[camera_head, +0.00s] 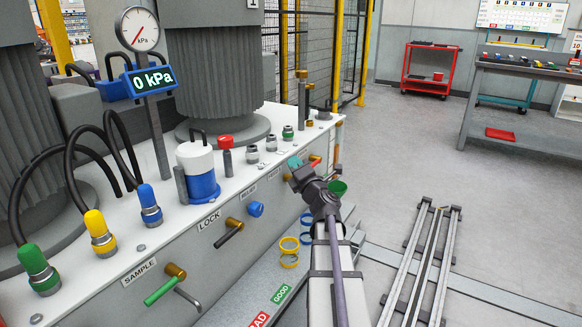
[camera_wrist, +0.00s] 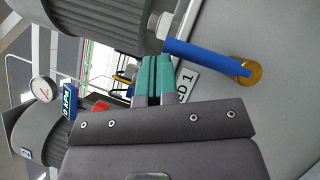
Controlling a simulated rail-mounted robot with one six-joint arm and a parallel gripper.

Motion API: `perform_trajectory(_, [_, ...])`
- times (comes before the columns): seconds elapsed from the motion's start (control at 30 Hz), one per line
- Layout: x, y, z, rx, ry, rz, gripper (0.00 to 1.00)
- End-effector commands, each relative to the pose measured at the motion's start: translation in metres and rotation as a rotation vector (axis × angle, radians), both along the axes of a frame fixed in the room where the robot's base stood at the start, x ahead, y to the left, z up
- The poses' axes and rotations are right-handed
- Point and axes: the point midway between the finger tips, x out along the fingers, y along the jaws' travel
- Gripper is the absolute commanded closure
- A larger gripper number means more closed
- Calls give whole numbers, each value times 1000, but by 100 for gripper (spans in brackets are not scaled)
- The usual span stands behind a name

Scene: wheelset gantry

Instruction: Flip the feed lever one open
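The feed lever one is a blue bar (camera_wrist: 205,57) on a round brass hub (camera_wrist: 245,71) in the wrist view, beside a label partly reading "D 1". The bar runs from the hub toward the upper left. My gripper (camera_wrist: 154,58) has two teal fingers close together, with nothing seen between them. Their tips are near the bar's free end; I cannot tell whether they touch it. In the head view my gripper (camera_head: 294,161) is at the far part of the panel front, and my arm and gripper hide the lever there.
The panel front also carries a green lever (camera_head: 165,285) at SAMPLE, a black lever (camera_head: 229,233) at LOCK and a blue knob (camera_head: 255,208). A red lever (camera_head: 316,163) is just right of my gripper. A gauge (camera_head: 149,80) reads 0 kPa. Floor rails (camera_head: 425,260) lie right.

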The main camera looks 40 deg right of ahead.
Motion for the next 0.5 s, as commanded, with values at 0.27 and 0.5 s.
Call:
perform_trajectory(0.27, [2, -6, 3, 0, 0, -1, 100])
perform_trajectory(0.5, [2, -8, 3, 0, -1, -2, 100])
